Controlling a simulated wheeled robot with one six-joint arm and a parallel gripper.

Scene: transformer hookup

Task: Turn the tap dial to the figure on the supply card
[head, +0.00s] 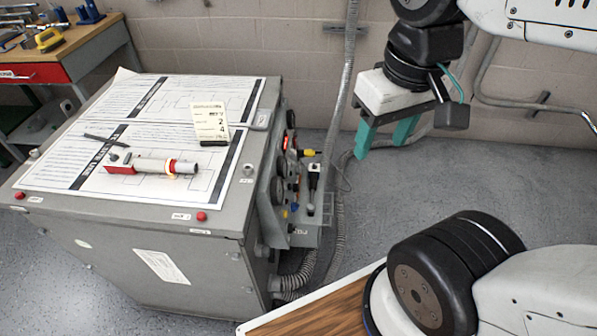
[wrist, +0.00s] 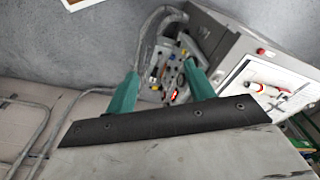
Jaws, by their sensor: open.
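The supply card (head: 209,122) stands upright on top of the grey transformer cabinet (head: 60,208); the figures 2 and 4 show on it, and the smaller print is too small to read. On the cabinet's right side is a panel (head: 305,233) with dark round parts, coloured terminals and a red light. I cannot tell which part is the tap dial. The panel also shows in the wrist view (wrist: 176,72). My gripper (head: 380,146) is open and empty, with green fingers, in the air to the right of the panel and apart from it. It shows in the wrist view too (wrist: 163,82).
Conduits (head: 341,150) run down beside the panel. A workbench (head: 90,50) stands at back left. Floor right of the panel is clear.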

